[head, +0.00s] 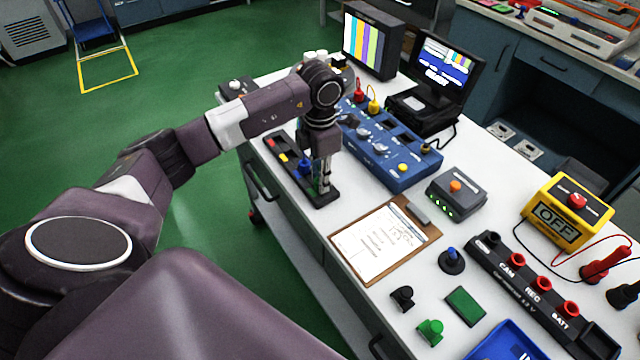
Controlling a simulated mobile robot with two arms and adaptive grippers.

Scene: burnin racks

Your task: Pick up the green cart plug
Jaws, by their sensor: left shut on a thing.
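A black strip rack (325,199) lies along the left edge of the white bench. A red plug (271,143), a yellow plug (283,157) and a blue plug (304,167) stand in it. My left gripper (323,187) points down over the near end of this rack. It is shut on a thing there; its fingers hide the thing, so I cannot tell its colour. A green plug-like piece (430,331) stands on the bench near the front, well apart from the gripper. My right gripper is out of view.
A blue panel box (385,150) stands close right of my gripper. A clipboard (385,240) lies in front. A black socket strip (530,290), a yellow OFF box (566,212), a green pad (465,306) and a blue tray (505,343) are further right.

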